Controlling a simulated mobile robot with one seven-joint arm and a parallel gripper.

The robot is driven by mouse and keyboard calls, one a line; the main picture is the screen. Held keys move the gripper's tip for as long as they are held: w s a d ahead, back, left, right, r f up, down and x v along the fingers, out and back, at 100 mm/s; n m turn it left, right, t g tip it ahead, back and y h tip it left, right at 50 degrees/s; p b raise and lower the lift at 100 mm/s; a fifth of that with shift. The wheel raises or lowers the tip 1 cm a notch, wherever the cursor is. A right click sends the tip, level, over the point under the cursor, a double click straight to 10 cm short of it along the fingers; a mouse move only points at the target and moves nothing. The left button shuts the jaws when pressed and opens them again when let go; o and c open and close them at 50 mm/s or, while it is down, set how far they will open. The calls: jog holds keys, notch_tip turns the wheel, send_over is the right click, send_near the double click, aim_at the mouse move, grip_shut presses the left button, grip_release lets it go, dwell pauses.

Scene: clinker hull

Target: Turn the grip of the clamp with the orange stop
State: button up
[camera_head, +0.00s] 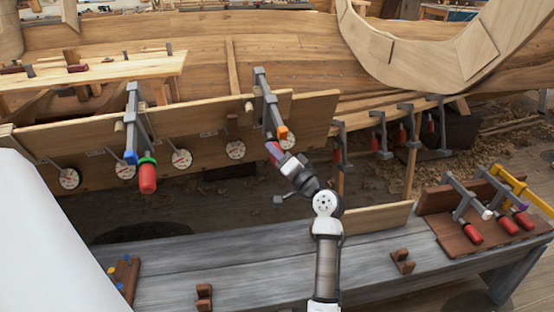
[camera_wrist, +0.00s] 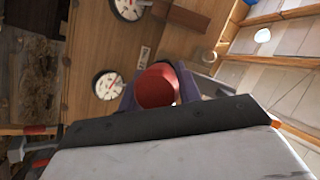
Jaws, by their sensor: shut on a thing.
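The clamp with the orange stop (camera_head: 283,133) hangs on the long plank, its grey bar (camera_head: 265,97) reaching over the top edge. Its red grip is mostly hidden by my gripper in the head view. In the wrist view the red grip (camera_wrist: 157,86) shows its round end between my purple fingers. My gripper (camera_head: 275,150) is shut on this grip, just below the orange stop. How far the grip is turned cannot be told.
Left of it hangs a clamp with a blue stop (camera_head: 130,157), a green collar and a red grip. Round dials (camera_head: 235,150) line the plank (camera_head: 200,130). Several clamps hang at right; others lie on a brown board (camera_head: 450,235) on the grey bench (camera_head: 240,270).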

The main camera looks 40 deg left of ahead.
jog(key=shift+f+m+b, duration=0.2)
jog(key=shift+m+b, duration=0.15)
jog(key=shift+m, duration=0.05)
jog(key=shift+g, duration=0.3)
jog(key=o, duration=1)
jog(key=shift+r, duration=0.15)
jog(key=b+v, duration=0.2)
jog(key=v, duration=1.2)
jog(key=shift+f+b, duration=0.25)
jog(key=shift+b, duration=0.1)
jog(key=shift+a, duration=0.1)
